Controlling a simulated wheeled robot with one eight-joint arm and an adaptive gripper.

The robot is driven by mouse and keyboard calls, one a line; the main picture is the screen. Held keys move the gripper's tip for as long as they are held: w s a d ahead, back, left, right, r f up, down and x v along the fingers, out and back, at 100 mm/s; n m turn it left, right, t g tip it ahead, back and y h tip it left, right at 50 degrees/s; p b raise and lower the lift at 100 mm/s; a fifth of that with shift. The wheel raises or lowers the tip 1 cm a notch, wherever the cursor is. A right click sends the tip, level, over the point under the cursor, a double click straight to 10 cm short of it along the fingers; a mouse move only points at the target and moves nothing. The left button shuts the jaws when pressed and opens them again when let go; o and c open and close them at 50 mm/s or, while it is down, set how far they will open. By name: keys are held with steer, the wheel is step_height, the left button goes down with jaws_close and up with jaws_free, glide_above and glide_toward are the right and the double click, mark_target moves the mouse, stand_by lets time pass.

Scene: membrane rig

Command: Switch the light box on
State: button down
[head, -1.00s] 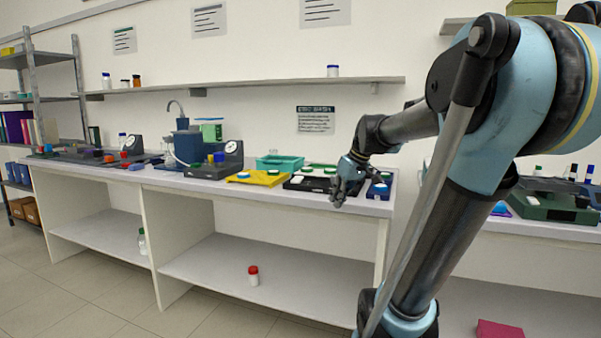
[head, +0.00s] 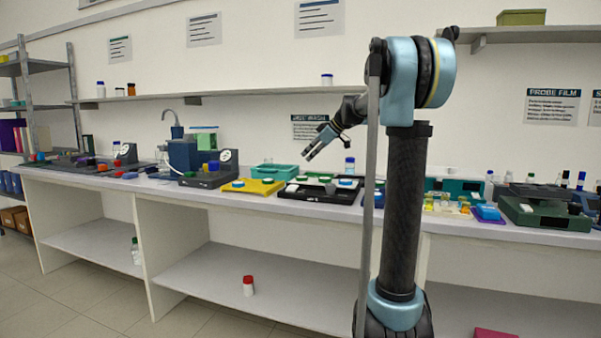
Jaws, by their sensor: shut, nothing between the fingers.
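I cannot tell for sure which item is the light box, and no switch can be made out at this size. A dark green flat device (head: 545,212) with a pale piece on top sits on the right part of the bench. A black tray-like unit (head: 318,192) with white, green and blue pieces sits near the bench's middle. My gripper (head: 308,156) is shut and empty, in the air above the black unit, its fingers tilted down to the left.
A yellow mat (head: 253,188) and a teal tray (head: 278,172) lie left of the black unit. A blue tray (head: 488,213) and small coloured vials stand right of my arm. A wall shelf (head: 230,94) runs above the bench (head: 300,208).

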glide_above(295, 186)
steer(key=f, duration=0.6)
steer(key=shift+s+a+f, duration=0.1)
steer(key=shift+s+f, duration=0.15)
steer(key=shift+f, duration=0.1)
steer(key=shift+w+f, duration=0.2)
steer(key=shift+f, duration=0.95)
steer(key=shift+w+d+f, duration=0.15)
steer(key=shift+d+f, duration=0.05)
steer(key=shift+f, duration=0.6)
steer(key=shift+a, duration=0.1)
